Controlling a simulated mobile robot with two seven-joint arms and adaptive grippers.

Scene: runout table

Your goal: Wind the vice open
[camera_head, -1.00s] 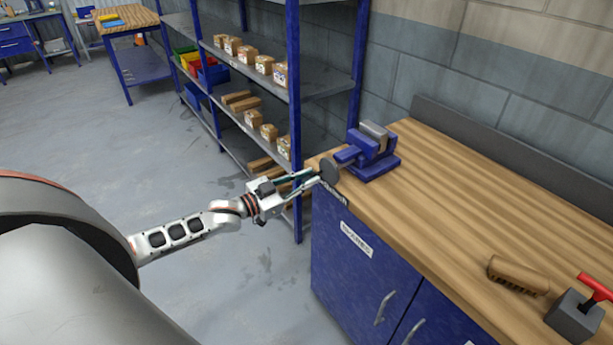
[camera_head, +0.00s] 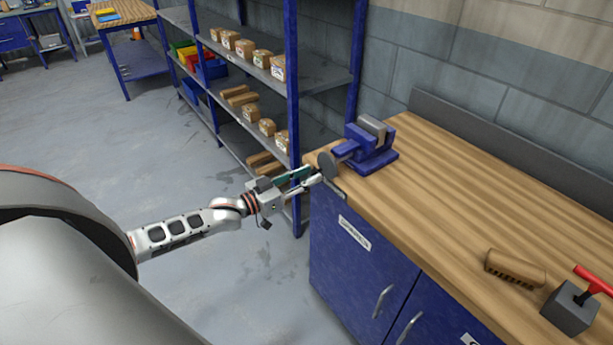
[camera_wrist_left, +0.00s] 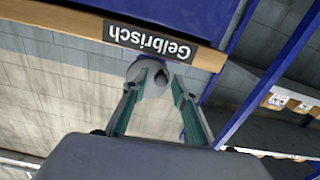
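The blue vice (camera_head: 372,149) with grey jaws stands at the far left corner of the wooden bench. Its dark round handwheel (camera_head: 327,165) faces out over the bench's left end. The gap between its jaws is hard to judge. My left gripper (camera_head: 316,178) is at the handwheel, reaching from the left. In the left wrist view the left gripper's two fingers (camera_wrist_left: 156,88) stand apart, with the grey handwheel (camera_wrist_left: 147,70) just at their tips. I see no clear grip on it. My right gripper is not in view.
The wooden bench (camera_head: 440,185) has blue cabinets below and a wall behind. A wooden brush (camera_head: 515,268) and a grey block with a red handle (camera_head: 571,307) lie at its near right. A blue shelf rack (camera_head: 291,100) with boxes stands close behind my left gripper.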

